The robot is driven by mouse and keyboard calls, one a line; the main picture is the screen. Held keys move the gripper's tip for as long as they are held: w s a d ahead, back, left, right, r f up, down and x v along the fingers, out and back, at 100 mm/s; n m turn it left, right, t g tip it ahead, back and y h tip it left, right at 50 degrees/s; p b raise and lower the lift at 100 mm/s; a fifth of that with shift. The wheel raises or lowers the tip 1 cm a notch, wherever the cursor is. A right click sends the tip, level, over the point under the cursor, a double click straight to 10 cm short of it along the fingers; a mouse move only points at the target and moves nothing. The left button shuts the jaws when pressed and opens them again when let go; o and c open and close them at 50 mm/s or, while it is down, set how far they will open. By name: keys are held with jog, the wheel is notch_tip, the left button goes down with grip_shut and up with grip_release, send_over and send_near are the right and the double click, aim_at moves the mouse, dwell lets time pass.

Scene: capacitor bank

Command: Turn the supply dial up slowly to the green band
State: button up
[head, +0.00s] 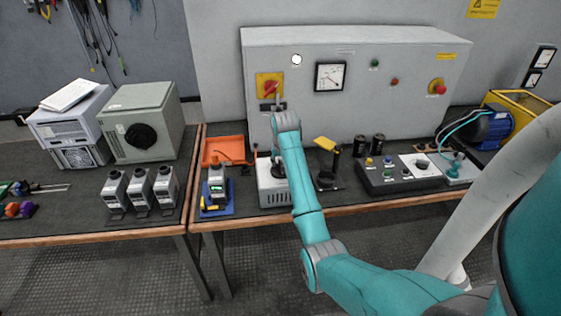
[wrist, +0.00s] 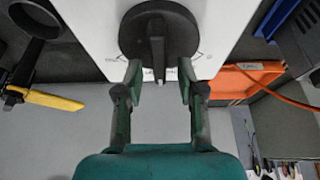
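The supply dial (wrist: 157,38) is a dark round knob with a raised bar, on a pale box, at the top of the wrist view. In the head view the pale supply box (head: 270,192) stands on the bench, partly behind my arm. My gripper (wrist: 160,70) is open, with one finger on each side of the bar's line. The fingertips are close to the dial's near edge; I cannot tell whether they touch it. In the head view my gripper is mostly hidden by my arm. Small marks show beside the dial, but I cannot make out a green band.
A black stand (head: 328,180) with a yellow-topped piece and a control box (head: 400,176) are right.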

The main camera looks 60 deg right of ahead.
jog(key=v, duration=1.2)
jog(key=shift+f, duration=0.15)
dwell(1.1)
